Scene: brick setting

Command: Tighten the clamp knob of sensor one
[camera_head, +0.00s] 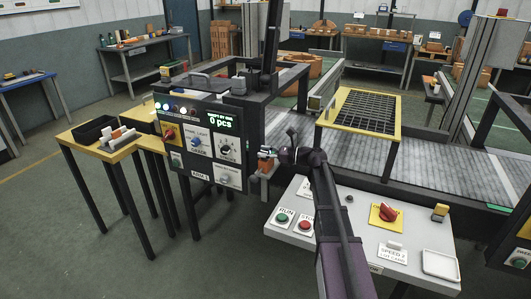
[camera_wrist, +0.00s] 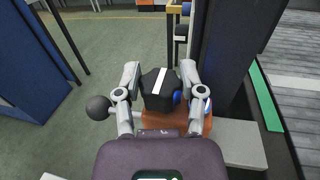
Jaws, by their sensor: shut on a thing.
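In the wrist view, the black lobed clamp knob (camera_wrist: 157,92) with a white stripe across its top sits between the two grey fingers of my gripper (camera_wrist: 159,76). The fingers are shut on it from both sides. An orange-brown block (camera_wrist: 172,123) lies under the knob, partly hidden by my fingers and wrist. Small blue parts (camera_wrist: 178,97) show beside the knob. In the head view, my gripper (camera_head: 281,160) is just right of the dark control box, next to the orange-brown block (camera_head: 265,165). The knob cannot be made out clearly there. Which sensor this is cannot be read.
The control box (camera_head: 203,141) with a "0 pcs" display stands close left of my gripper. A black ball (camera_wrist: 98,107) is beside my left finger. The conveyor (camera_head: 300,125) and a yellow-framed grid (camera_head: 364,109) lie behind. A white panel (camera_head: 350,215) with buttons is in front.

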